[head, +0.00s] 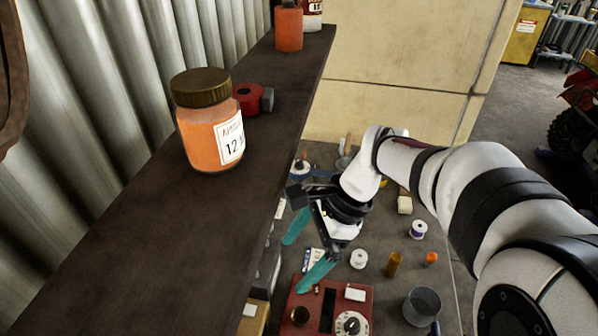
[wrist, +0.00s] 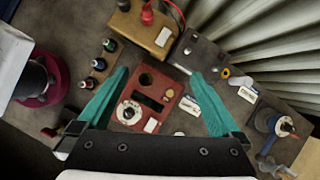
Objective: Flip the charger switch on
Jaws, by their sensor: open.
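A red box (head: 304,299), which looks like the charger, lies on the bench below my arm. It also shows in the wrist view (wrist: 138,92), with a white dial (wrist: 128,112), a dark window (wrist: 149,102), a round dark knob and a small white label. Which part is the switch I cannot tell. My gripper (head: 294,265) has teal fingers spread wide and empty above the bench, apart from the box. In the wrist view, the box shows between the open fingers (wrist: 160,73).
A dark shelf (head: 120,220) in the left foreground holds an orange jar (head: 200,140). Spools, a metal cup (head: 422,307) and small bottles stand around the red box. A tan box (wrist: 145,28) with red and black terminals stands beside it, near the corrugated wall.

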